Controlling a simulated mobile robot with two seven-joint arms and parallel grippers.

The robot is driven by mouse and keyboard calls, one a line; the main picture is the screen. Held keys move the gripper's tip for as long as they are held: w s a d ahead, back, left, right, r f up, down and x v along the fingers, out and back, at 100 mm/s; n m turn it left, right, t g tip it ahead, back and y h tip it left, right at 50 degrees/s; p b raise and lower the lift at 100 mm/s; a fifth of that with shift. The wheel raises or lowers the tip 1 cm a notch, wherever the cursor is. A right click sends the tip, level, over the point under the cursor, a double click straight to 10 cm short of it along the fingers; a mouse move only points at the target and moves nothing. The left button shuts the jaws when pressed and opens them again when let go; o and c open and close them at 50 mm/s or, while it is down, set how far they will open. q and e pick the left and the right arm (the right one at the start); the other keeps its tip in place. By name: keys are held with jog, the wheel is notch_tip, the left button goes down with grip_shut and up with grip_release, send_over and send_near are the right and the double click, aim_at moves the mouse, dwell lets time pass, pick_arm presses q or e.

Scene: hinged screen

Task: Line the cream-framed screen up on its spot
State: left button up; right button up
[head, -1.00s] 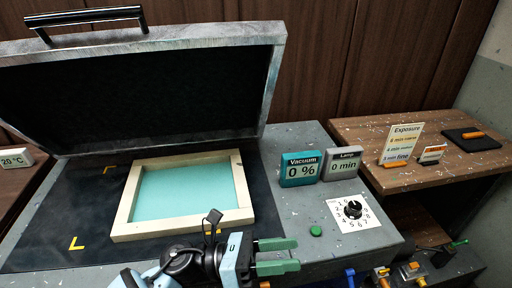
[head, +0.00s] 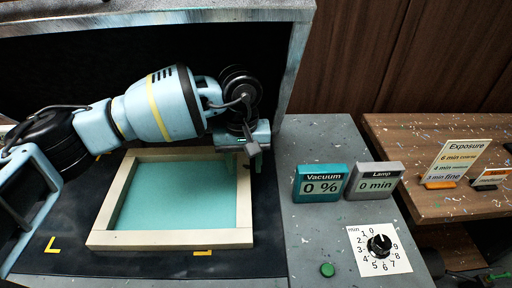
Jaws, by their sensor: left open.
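The cream-framed screen (head: 170,239) with its teal mesh lies flat on the dark bed of the exposure unit. Yellow corner marks show on the bed: one front left (head: 52,245), clear of the frame's left side, one at the frame's front edge (head: 203,253), and a partly covered one at back left. The screen sits to the right of the left marks. My left gripper (head: 251,160) is open at the frame's back right corner, which it partly hides. I cannot tell whether its fingers touch the frame. My right gripper is not in view.
The unit's raised lid (head: 298,60) stands behind my left arm. To the right are the vacuum display (head: 321,183) reading 0 %, the lamp display (head: 374,181) reading 0 min, a dial (head: 379,246) and a green button (head: 327,270). A wooden side table (head: 420,205) holds an exposure card.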

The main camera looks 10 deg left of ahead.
aim_at(243, 185)
pick_arm(q)
jog(key=shift+w+a+r, duration=0.2)
jog(key=shift+w+a, duration=0.05)
jog(key=shift+s+r, duration=0.1)
jog(key=shift+s, duration=0.15)
jog(key=shift+f, duration=0.65)
notch_tip(243, 185, down, 7)
jog(key=b, duration=0.2)
jog(key=shift+r+b, duration=0.15)
jog(key=shift+b, duration=0.25)
jog(key=shift+r, duration=0.1)
jog(key=c, duration=0.7)
jog(key=shift+c, duration=0.2)
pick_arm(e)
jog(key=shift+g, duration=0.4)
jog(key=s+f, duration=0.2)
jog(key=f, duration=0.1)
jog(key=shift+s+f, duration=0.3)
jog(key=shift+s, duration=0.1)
